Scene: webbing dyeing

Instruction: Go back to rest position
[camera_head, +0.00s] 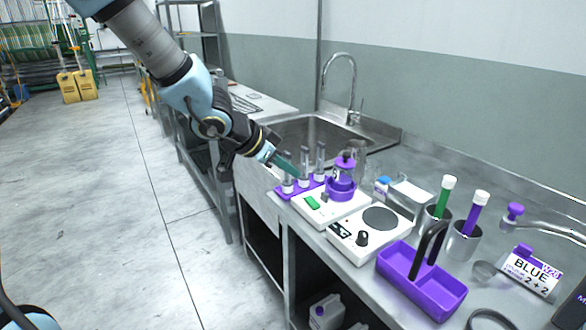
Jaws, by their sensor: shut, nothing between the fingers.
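My arm reaches in from the upper left of the head view. My gripper (284,163) is shut and empty. Its dark green fingertips point down and right, in front of the clear tubes (303,163) in the purple rack (300,188). I cannot tell whether the fingertips touch a tube.
A white scale (310,208) bears a purple container (341,188). A white stirrer (345,240), a purple caddy (425,285) and metal beakers with green (445,197) and purple (474,212) tubes stand to the right. A sink (315,132) lies behind. The floor (110,190) at left is clear.

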